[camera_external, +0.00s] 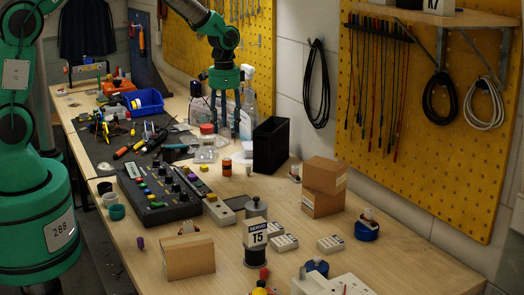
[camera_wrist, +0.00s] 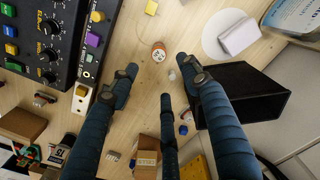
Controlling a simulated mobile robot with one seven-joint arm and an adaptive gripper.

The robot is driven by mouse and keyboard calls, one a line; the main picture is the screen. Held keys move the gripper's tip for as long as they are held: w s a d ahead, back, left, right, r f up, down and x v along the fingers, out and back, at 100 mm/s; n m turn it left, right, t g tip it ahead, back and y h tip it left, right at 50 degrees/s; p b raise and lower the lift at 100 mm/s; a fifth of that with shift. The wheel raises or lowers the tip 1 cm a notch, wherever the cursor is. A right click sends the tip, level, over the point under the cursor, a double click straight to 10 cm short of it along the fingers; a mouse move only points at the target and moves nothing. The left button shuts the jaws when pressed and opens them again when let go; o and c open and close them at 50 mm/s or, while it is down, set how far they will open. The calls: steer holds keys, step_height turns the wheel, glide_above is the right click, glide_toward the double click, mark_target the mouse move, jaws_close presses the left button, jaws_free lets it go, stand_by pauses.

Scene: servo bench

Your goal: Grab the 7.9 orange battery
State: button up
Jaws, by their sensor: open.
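The orange battery (camera_external: 227,166) is a small upright orange cylinder with a dark band, standing on the bench left of the black bin. In the wrist view the orange battery (camera_wrist: 158,53) shows from above with a pale printed top, its label too small to read. My gripper (camera_external: 218,128) hangs above the bench, pointing down, above and slightly behind the battery. In the wrist view my gripper (camera_wrist: 157,75) has its dark fingers spread wide, with nothing between them. The battery lies just beyond the fingertips, between the left and right fingers.
A black bin (camera_external: 271,146) stands close right of the battery; it also shows in the wrist view (camera_wrist: 245,92). A small pale cylinder (camera_wrist: 172,75) stands beside the battery. A black control panel (camera_external: 158,194) lies front left.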

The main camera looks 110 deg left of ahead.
mark_target(227, 159)
steer(key=shift+f, duration=4.2)
steer(key=shift+w+d+f+b, duration=0.15)
steer(key=shift+f+b, duration=0.3)
steer(key=shift+f, duration=2.1)
jaws_close()
